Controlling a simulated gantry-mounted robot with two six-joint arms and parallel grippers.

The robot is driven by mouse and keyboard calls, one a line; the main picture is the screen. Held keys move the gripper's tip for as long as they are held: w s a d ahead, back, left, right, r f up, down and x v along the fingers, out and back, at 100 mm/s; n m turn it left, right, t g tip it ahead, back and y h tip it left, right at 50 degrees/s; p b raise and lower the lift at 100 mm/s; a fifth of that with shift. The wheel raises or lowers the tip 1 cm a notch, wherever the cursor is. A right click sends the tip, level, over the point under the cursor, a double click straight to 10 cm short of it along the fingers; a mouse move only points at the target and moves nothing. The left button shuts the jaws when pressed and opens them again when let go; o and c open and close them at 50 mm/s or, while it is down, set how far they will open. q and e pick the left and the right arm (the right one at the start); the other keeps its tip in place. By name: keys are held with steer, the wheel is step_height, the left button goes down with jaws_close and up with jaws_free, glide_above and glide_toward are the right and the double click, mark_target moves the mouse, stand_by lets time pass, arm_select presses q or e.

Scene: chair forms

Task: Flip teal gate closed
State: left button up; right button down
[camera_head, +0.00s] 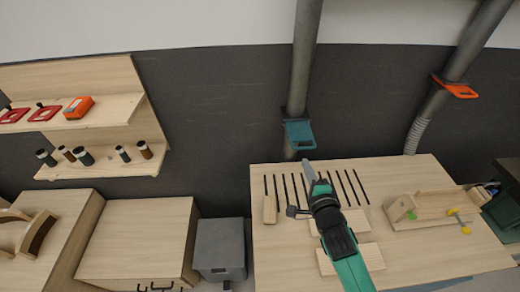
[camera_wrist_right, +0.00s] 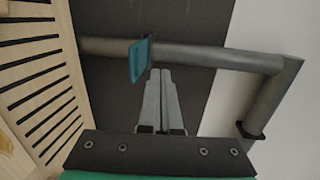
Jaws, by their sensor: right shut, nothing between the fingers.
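The teal gate (camera_head: 299,134) is a flat plate with a slot, mounted on a grey vertical duct (camera_head: 304,60) behind the table. In the right wrist view the teal gate (camera_wrist_right: 139,61) stands out from the duct (camera_wrist_right: 200,56), just beyond and left of the fingertips. My right gripper (camera_head: 307,164) is below the gate in the head view, pointing up toward it over the slotted table. Its fingers (camera_wrist_right: 161,72) are together and empty, and they look apart from the gate. My left gripper does not show in either view.
The slotted wooden table (camera_head: 262,228) carries wooden blocks (camera_head: 270,210) and a wooden jig (camera_head: 430,205) with yellow knobs. An orange gate (camera_head: 456,88) sits on another duct at right. A shelf (camera_head: 100,116) with tools is at left. A grey box (camera_head: 220,248) stands beside the table.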

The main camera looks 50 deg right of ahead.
steer(key=s+d+f+g+b, duration=0.1)
steer(key=s+d+f+g, duration=0.1)
steer(key=s+f, duration=0.3)
glide_toward(305, 149)
steer(key=shift+t, duration=0.3)
steer(key=x, duration=0.7)
steer(key=shift+s+f+p, duration=0.2)
steer(key=shift+f+p, duration=0.1)
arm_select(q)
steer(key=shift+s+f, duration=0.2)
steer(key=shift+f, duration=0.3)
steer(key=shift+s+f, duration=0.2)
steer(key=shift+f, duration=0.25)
